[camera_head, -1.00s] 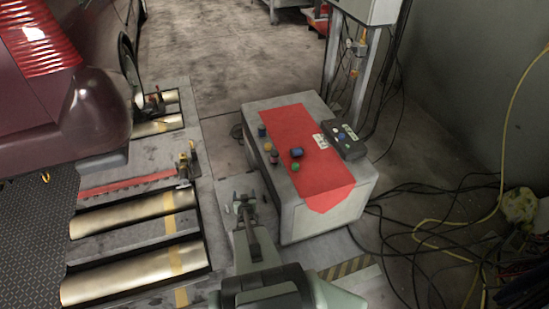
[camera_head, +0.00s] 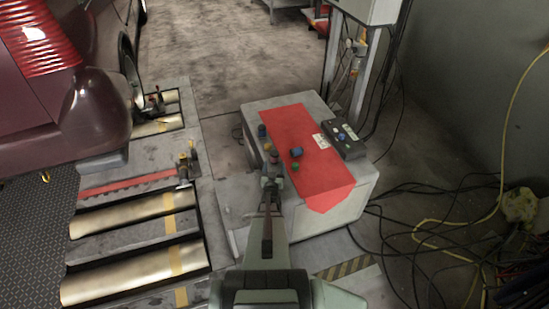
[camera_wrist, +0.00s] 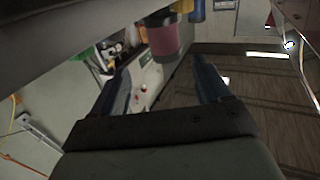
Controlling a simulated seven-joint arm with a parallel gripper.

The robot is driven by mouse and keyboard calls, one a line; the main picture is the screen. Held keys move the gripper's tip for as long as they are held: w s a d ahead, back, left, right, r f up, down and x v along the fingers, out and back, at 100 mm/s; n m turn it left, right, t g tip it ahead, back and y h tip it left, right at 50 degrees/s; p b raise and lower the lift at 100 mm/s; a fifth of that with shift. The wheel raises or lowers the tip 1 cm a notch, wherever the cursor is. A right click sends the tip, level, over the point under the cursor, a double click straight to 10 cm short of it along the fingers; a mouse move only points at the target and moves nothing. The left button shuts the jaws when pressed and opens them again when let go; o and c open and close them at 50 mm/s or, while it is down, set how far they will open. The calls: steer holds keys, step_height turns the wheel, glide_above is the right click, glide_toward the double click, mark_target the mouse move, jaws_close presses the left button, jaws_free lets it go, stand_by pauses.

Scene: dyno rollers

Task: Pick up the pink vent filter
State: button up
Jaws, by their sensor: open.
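The pink vent filter (camera_wrist: 163,40) shows in the wrist view as a short pink cylinder with a dark end, near the top between the lines of my fingers. In the head view it is a small pinkish piece (camera_head: 274,156) at the left edge of the cabinet top. My gripper (camera_wrist: 162,82) is open, with its two dark fingers spread and nothing between the tips. In the head view my gripper (camera_head: 272,182) is at the cabinet's near left edge, just short of the filter. Whether they touch is hard to tell.
The grey cabinet (camera_head: 338,218) has a red cover (camera_head: 320,185) on top. Close by are a blue piece (camera_head: 297,152), a green piece (camera_head: 295,168) and another blue piece (camera_head: 262,131). A dark control box (camera_head: 345,140) stands at right. Metal rollers (camera_head: 130,275) lie left.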

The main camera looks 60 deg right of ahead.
mark_target(274, 158)
steer(key=x, duration=0.3)
steer(key=shift+w+x, duration=0.25)
steer(key=shift+x, duration=1)
steer(key=shift+w+x, duration=0.2)
steer(key=shift+x, duration=1.05)
steer(key=shift+a, duration=0.2)
steer(key=c, duration=1.1)
steer(key=shift+o, duration=0.2)
